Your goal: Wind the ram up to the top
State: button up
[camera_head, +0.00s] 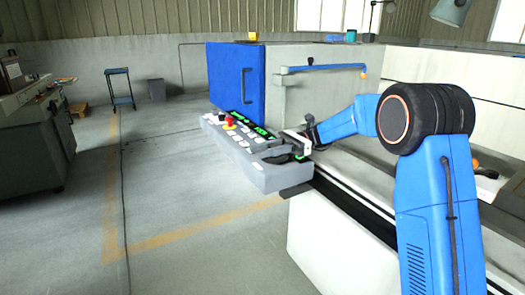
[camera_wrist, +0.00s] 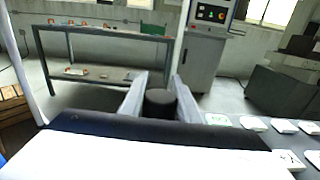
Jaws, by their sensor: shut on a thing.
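A grey control console (camera_head: 262,180) sticks out from the front of the machine with a blue door (camera_head: 237,82). My gripper (camera_head: 296,148) is at the near right end of the console. In the wrist view, my gripper (camera_wrist: 160,92) has its two grey fingers on either side of a dark round knob (camera_wrist: 160,103) and is shut on it. The head view does not show this knob clearly, as the gripper covers that spot. I cannot make out the ram in either view.
The machine's pale bed and rail (camera_head: 350,212) run below my arm. Open floor lies left, with a small trolley (camera_head: 120,88) and a bench (camera_head: 30,135) beyond. The wrist view shows a shelf table (camera_wrist: 100,48) and a cabinet (camera_wrist: 203,50).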

jog(key=shift+s+d+n+g+h, duration=0.1)
jog(key=shift+n+g+h, duration=0.3)
jog(key=shift+g, duration=0.1)
jog(key=o, duration=1)
jog(key=shift+o, duration=0.2)
jog(key=shift+r, duration=0.1)
notch_tip(320, 180, up, 10)
